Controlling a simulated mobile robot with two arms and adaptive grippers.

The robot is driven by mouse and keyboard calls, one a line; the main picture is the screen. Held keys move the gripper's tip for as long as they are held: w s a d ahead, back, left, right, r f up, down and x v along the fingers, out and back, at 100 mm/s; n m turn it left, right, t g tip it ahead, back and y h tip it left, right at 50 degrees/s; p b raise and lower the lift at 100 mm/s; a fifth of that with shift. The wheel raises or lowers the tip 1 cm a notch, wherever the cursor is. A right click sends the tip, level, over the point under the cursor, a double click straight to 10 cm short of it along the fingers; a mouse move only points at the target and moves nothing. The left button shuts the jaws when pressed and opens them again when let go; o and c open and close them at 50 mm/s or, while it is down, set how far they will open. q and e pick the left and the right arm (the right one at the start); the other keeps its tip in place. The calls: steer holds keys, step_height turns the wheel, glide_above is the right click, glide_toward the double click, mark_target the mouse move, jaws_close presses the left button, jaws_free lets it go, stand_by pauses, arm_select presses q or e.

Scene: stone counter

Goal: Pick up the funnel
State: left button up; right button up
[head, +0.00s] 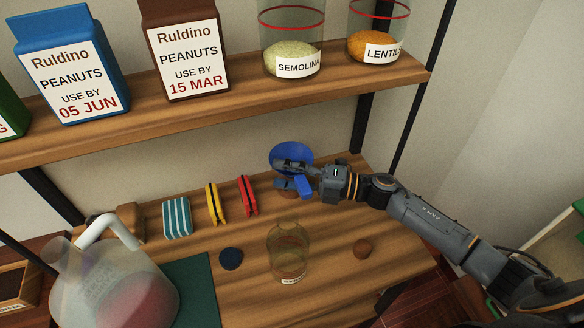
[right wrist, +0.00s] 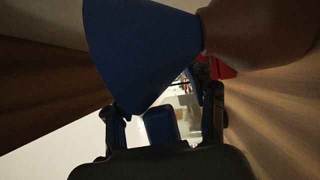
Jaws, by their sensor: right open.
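The blue funnel (head: 291,152) stands at the back of the lower wooden shelf, its wide mouth up, seemingly on a brown rounded thing (head: 287,194) that is mostly hidden. My right gripper (head: 280,174) is open at the funnel, its fingers covering part of it in the head view. In the right wrist view the funnel's cone (right wrist: 140,50) fills the upper middle, just beyond the spread fingers (right wrist: 165,108), and narrows toward the brown thing (right wrist: 255,30). I cannot tell whether a finger touches it. A small blue piece (head: 304,187) shows by the gripper. My left gripper is out of view.
Red (head: 247,195), yellow (head: 211,203) and striped (head: 177,218) items stand left of the funnel. The upper shelf (head: 345,80) overhangs the back.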

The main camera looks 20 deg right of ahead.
jaws_close()
steer(key=shift+d, duration=0.1)
steer(key=shift+r, duration=0.1)
